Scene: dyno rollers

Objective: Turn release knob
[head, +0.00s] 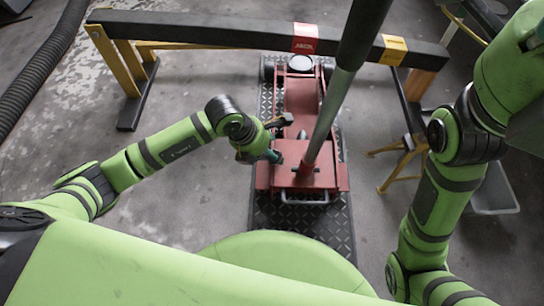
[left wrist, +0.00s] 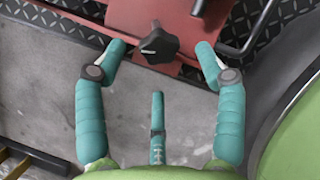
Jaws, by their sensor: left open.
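The release knob (left wrist: 157,45) is black and lobed, with a pale mark on its face. It sits on the red plate of the floor jack (head: 298,95). My left gripper (left wrist: 161,48) is open, with teal fingers. In the left wrist view its two outer fingertips appear on either side of the knob, with visible gaps; contact is not seen. A third finger (left wrist: 157,105) appears below the knob. In the head view my left gripper (head: 274,155) is at the left of the jack's red near end, and I cannot make out the knob there. My right gripper is out of view.
The jack's long grey handle (head: 334,105) rises from its near end, right of my left gripper. A metal bar handle (head: 305,198) is at its near edge. The jack stands on diamond plate (head: 270,225). A black beam (head: 215,35) crosses behind on yellow legs.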

